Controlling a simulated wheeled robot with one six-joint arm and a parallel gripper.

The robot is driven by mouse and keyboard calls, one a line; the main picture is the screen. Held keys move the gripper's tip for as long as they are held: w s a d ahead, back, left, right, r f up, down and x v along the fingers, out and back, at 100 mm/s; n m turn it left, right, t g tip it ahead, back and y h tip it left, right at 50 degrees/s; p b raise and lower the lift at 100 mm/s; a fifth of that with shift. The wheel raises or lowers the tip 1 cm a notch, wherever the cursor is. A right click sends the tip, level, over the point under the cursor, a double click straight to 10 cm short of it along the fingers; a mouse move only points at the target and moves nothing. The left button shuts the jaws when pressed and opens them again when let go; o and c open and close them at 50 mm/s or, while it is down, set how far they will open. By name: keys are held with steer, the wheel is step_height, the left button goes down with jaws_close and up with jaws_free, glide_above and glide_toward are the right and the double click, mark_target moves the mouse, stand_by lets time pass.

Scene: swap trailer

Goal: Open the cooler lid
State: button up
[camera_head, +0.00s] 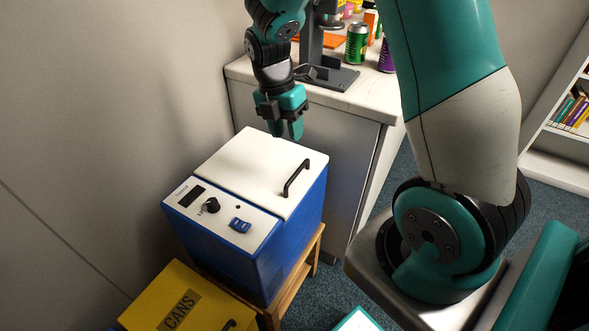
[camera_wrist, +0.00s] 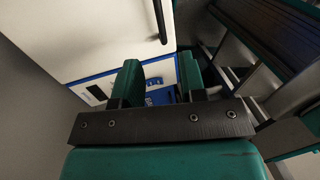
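The cooler (camera_head: 283,243) is a blue box with a white lid (camera_head: 250,165). The lid lies flat and shut, with a black bar handle (camera_head: 297,178) near its right edge. The lid (camera_wrist: 90,30) and part of the handle (camera_wrist: 161,20) also show in the wrist view. My gripper (camera_head: 288,130) hangs above the lid's far edge in the head view, apart from the handle. In the wrist view its two fingers (camera_wrist: 161,78) stand apart with nothing between them.
The cooler stands on a wooden stand (camera_head: 297,277). A yellow box marked CANS (camera_head: 190,303) is at lower left. Behind is a counter (camera_head: 345,100) with a green can (camera_head: 357,43) and a grey stand (camera_head: 330,75). A wall borders the left; a bookshelf (camera_head: 560,170) is at right.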

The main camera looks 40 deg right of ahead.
mark_target(296, 172)
steer(key=f, duration=0.3)
steer(key=s+f, duration=0.1)
steer(key=f, duration=0.3)
steer(key=s+f+b, duration=0.1)
steer(key=f, duration=0.2)
steer(key=shift+d+f, duration=0.3)
steer(key=shift+d, duration=0.05)
jaws_close()
